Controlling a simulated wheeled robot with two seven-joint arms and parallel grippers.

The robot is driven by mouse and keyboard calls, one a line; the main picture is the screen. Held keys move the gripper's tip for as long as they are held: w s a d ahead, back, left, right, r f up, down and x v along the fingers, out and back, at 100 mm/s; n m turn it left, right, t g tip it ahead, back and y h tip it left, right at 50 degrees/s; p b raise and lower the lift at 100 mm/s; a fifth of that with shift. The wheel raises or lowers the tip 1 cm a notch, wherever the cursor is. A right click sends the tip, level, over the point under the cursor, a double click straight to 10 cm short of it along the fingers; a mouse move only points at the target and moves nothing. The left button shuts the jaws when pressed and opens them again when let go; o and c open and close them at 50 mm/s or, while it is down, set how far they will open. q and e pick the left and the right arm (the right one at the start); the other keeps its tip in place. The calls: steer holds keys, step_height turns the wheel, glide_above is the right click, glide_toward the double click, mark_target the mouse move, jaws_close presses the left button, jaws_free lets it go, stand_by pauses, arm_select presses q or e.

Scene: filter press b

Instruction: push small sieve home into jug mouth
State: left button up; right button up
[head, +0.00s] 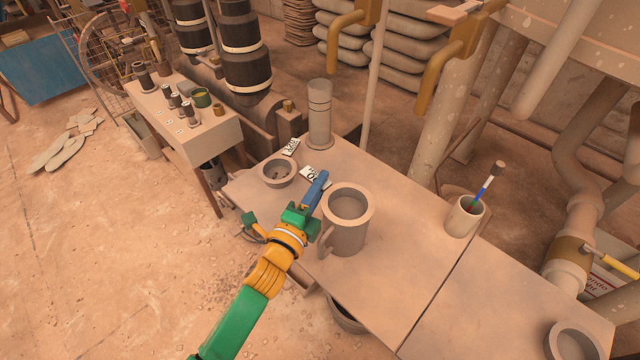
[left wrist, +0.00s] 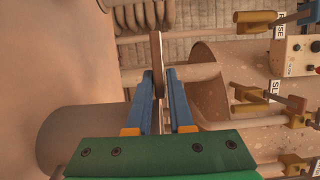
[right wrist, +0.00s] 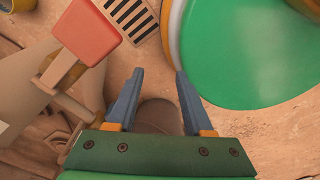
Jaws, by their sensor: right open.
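The grey jug (head: 346,238) stands upright on the table, its round mouth facing up and its handle towards my left arm. I cannot make out a separate sieve in its mouth; a grey surface shows inside the rim. My left gripper (head: 319,184) is just left of the mouth, apart from it. In the left wrist view my left gripper (left wrist: 162,75) is nearly closed, with a thin brown piece (left wrist: 158,48) edge-on between its fingers; I cannot tell whether this is the sieve. My right gripper (right wrist: 158,75) is open and empty, seen only in the right wrist view.
A small grey bowl (head: 278,172) with dark spots inside sits left of the jug, near white label cards (head: 290,147). A cup with a brush (head: 465,216) stands to the right. An upright cylinder (head: 320,115) stands at the back. The table between jug and cup is clear.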

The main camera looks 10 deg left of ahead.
arm_select(q)
steer(key=o, duration=0.3)
steer(key=shift+o, duration=0.2)
steer(key=v, duration=0.7)
steer(key=shift+a, duration=0.1)
